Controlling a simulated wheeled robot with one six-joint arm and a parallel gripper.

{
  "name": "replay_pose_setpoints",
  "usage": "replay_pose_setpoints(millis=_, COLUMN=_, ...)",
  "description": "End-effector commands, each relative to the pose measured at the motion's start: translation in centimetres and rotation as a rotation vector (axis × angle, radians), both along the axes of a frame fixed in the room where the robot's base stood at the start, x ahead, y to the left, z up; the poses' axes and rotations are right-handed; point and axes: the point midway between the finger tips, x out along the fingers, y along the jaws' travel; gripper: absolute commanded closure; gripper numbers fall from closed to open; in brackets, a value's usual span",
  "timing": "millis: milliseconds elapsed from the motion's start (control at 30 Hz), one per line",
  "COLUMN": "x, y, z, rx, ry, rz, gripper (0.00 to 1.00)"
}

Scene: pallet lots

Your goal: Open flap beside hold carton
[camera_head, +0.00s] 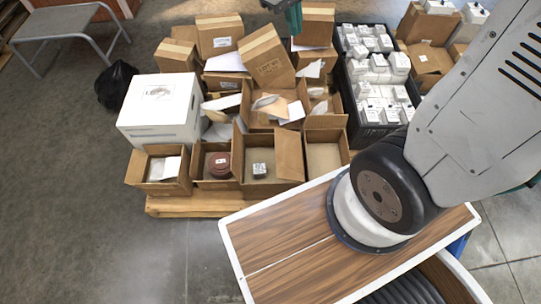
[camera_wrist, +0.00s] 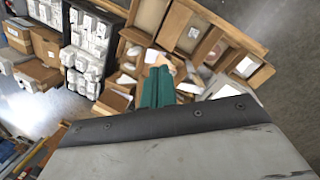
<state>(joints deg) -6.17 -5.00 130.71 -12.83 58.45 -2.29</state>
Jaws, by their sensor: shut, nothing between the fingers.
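My gripper (camera_head: 296,22) is at the top of the head view, near the tall cartons at the back of the pallet. In the wrist view its teal fingers (camera_wrist: 157,88) are together and empty, above the pallet load. Open cartons stand in the front row: one with white paper (camera_head: 148,181), one with a reddish round thing (camera_head: 221,184), one with a small grey block (camera_head: 279,183) and an empty-looking one (camera_head: 323,158). A brown flap (camera_head: 290,155) stands raised between the last two. I cannot read which carton is the hold carton.
The cartons sit on a wooden pallet (camera_head: 185,207). A white box (camera_head: 160,108) and a black bag (camera_head: 115,85) are at left. A black crate (camera_head: 358,132) of white packs is at right. A grey step stool (camera_head: 70,22) stands far left; the floor at lower left is clear.

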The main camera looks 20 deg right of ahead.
Motion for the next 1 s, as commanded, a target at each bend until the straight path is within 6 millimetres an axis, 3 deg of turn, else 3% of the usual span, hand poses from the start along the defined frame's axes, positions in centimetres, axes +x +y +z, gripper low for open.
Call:
replay_pose_setpoints(millis=200, x=6.2, y=1.8, z=-6.9, rx=-0.06, ry=0.08, rz=0.131, gripper=1.0)
replay_pose_setpoints(millis=367, x=9.7, y=3.4, z=-13.1, rx=-0.097, ry=0.131, rz=0.233, gripper=1.0)
replay_pose_setpoints(millis=500, x=11.9, y=4.8, z=-19.2, rx=-0.122, ry=0.177, rz=0.326, gripper=1.0)
replay_pose_setpoints(millis=767, x=13.5, y=7.3, z=-32.2, rx=-0.154, ry=0.267, rz=0.504, gripper=1.0)
replay_pose_setpoints(millis=1000, x=11.5, y=9.0, z=-45.2, rx=-0.164, ry=0.353, rz=0.672, gripper=1.0)
